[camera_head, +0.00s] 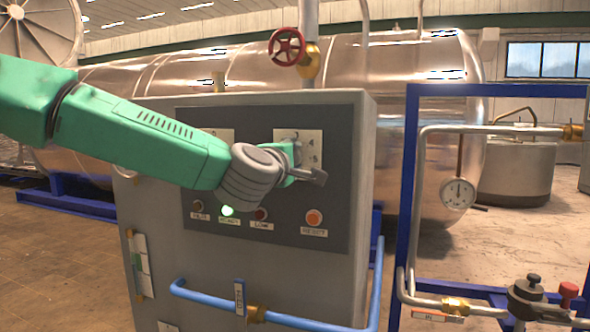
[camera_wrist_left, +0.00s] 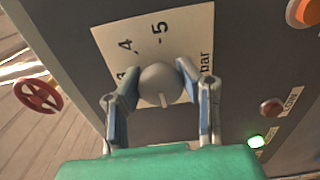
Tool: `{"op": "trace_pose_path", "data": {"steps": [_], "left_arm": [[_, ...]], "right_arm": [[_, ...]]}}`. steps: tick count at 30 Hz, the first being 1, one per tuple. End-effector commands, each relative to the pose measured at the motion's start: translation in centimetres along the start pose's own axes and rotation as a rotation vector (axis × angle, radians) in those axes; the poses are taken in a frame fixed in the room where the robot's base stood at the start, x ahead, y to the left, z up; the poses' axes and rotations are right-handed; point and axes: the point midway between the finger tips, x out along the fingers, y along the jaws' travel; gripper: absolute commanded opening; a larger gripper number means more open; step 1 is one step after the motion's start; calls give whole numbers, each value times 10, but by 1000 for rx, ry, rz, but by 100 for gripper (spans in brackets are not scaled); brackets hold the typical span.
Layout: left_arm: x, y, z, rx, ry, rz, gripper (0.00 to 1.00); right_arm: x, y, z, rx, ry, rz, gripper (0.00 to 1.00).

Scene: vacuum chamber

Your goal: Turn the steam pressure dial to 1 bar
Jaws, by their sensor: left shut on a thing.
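The steam pressure dial is a round grey knob (camera_wrist_left: 160,80) in front of a white scale plate (camera_wrist_left: 112,38) on the dark control panel. The plate shows 3, 4, 5 and "bar" in the left wrist view; the lower numbers are hidden. A pale ridge on the knob points down towards my gripper in that view; I cannot tell its exact reading. My left gripper (camera_wrist_left: 160,98) is shut on the knob, one finger on each side. In the head view the left gripper (camera_head: 308,172) covers the knob, and part of the scale plate (camera_head: 312,138) shows above it.
Below the dial are an orange button (camera_head: 314,217), a lit green lamp (camera_head: 227,210) and a dark red lamp (camera_head: 261,214). A red valve wheel (camera_head: 287,46) is above the cabinet (camera_head: 240,270). A blue pipe (camera_head: 205,295) crosses the cabinet's front.

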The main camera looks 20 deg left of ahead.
Motion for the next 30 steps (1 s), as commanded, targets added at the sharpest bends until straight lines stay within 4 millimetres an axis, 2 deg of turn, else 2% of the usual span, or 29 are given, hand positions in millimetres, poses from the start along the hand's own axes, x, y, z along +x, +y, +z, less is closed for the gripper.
{"op": "trace_pose_path", "data": {"steps": [1, 10, 26, 27, 29, 30], "left_arm": [[0, -8, -1, -28, 0, -10, 2], [0, -7, 0, -141, 0, -12, 2], [0, -8, 0, -167, 0, -16, 2], [0, -8, 0, -167, 0, -16, 34], [0, -8, 0, -167, 0, -16, 54], [0, -8, 0, -166, 0, -15, 54]], "right_arm": [[6, 0, 0, 0, 0, 0, 40], [15, 0, 1, 0, 0, 0, 40], [16, 0, 1, 0, 0, 0, 40], [16, 0, 1, 0, 0, 0, 40], [16, 0, 1, 0, 0, 0, 40], [16, 0, 1, 0, 0, 0, 40]]}}
